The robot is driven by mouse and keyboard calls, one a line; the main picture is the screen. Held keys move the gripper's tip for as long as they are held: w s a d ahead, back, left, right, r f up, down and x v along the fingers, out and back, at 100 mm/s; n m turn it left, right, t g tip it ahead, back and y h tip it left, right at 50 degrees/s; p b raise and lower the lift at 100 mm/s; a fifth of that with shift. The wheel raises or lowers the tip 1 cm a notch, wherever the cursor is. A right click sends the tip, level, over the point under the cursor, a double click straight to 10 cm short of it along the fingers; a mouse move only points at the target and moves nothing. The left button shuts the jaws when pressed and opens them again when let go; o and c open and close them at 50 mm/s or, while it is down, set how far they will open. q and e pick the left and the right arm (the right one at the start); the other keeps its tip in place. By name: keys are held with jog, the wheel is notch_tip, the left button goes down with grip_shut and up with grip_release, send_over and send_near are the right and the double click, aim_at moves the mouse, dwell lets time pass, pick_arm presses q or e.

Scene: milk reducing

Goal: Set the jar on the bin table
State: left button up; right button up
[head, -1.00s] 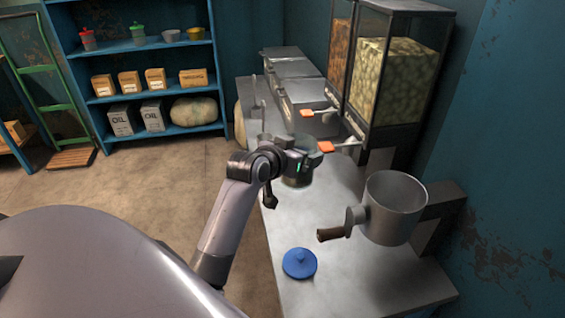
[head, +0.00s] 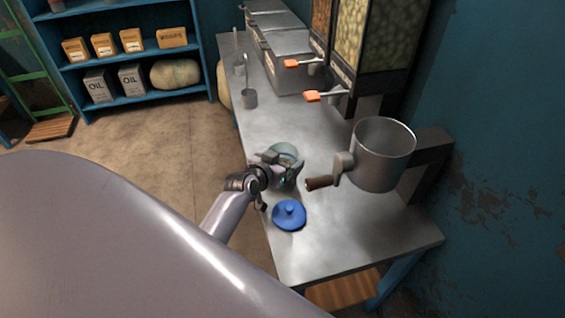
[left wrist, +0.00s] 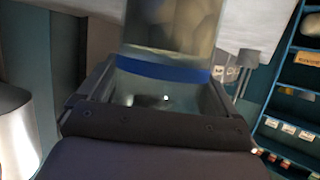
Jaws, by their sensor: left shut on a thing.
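A clear jar (head: 287,156) with pale contents is in my left gripper (head: 274,169), over the metal table (head: 330,240). In the left wrist view the jar (left wrist: 172,35) shows pale chunks inside and a blue band, between the two fingers. The left gripper is shut on it. Whether the jar's base touches the tabletop is hidden by the gripper. A blue lid with a knob (head: 289,214) lies on the table just in front of the jar. My right gripper is not in view.
Dispensers (head: 390,40) with orange levers and metal bins (head: 285,55) line the back. The tabletop's front right is clear. A blue shelf (head: 130,60) stands at the back left.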

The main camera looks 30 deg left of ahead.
pick_arm(q)
jog(key=shift+f, duration=0.15)
jog(key=shift+f, duration=0.15)
jog(key=o, duration=1)
jog(key=shift+r, duration=0.2)
jog(key=p+v, duration=0.1)
jog(key=v, duration=1.1)
jog(key=shift+f, duration=0.1)
